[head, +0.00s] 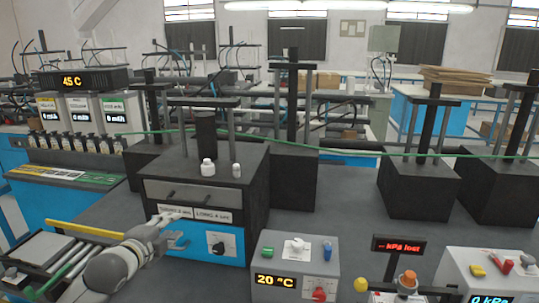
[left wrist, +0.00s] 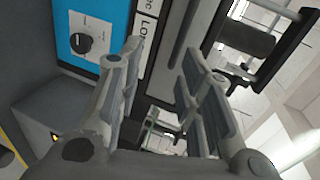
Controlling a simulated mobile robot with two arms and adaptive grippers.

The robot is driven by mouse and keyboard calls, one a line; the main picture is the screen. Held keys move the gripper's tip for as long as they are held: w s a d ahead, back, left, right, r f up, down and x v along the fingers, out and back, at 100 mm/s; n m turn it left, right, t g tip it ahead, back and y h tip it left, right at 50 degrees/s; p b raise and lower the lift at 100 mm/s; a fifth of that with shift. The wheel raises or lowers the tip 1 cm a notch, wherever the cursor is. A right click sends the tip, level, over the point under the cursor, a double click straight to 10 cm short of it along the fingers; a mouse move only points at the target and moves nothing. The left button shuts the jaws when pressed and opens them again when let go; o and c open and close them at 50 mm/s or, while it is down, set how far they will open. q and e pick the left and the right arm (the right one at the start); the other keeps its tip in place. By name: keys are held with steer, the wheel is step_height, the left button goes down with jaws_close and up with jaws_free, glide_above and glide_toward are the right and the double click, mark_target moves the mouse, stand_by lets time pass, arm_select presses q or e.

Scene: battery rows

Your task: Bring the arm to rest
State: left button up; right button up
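My left arm (head: 112,268) reaches in from the lower left of the head view. My left gripper (head: 172,228) is in front of the lower front of a dark machine (head: 262,185), near its two white labels. In the left wrist view the two fingers of the left gripper (left wrist: 162,68) stand apart with nothing between them. That view also shows the machine's blue panel with a black dial (left wrist: 83,40) beyond the left finger. I cannot tell whether the fingers touch the machine. My right gripper is in neither view.
A row of small bottles (head: 75,142) is at the left. Grey bench surface (head: 335,215) lies clear behind the boxes.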

arm_select(q)
steer(key=s+d+f+n+g, duration=0.3)
steer(key=s+d+f, duration=0.1)
steer(key=s+f, duration=0.4)
steer(key=s+d+f+n+g, duration=0.2)
steer(key=s+d+f+n, duration=0.25)
steer(key=s+f, duration=0.35)
steer(key=s+d+f+n+g+y, duration=0.1)
steer(key=s+f+n+g, duration=0.25)
steer(key=s, duration=0.75)
steer(key=s+d+f+n+g, duration=0.25)
steer(key=s+f+n, duration=0.2)
steer(key=s, duration=0.65)
step_height(320, 180, down, 27)
steer(key=s+g+b, duration=0.1)
steer(key=s+g, duration=0.1)
steer(key=s+a+f, duration=0.2)
steer(key=s+f, duration=0.6)
steer(key=s+a+f+g+b, duration=0.1)
steer(key=s+f, duration=0.7)
steer(key=s, duration=0.1)
steer(key=shift+a+f, duration=0.35)
steer(key=shift+f, duration=0.05)
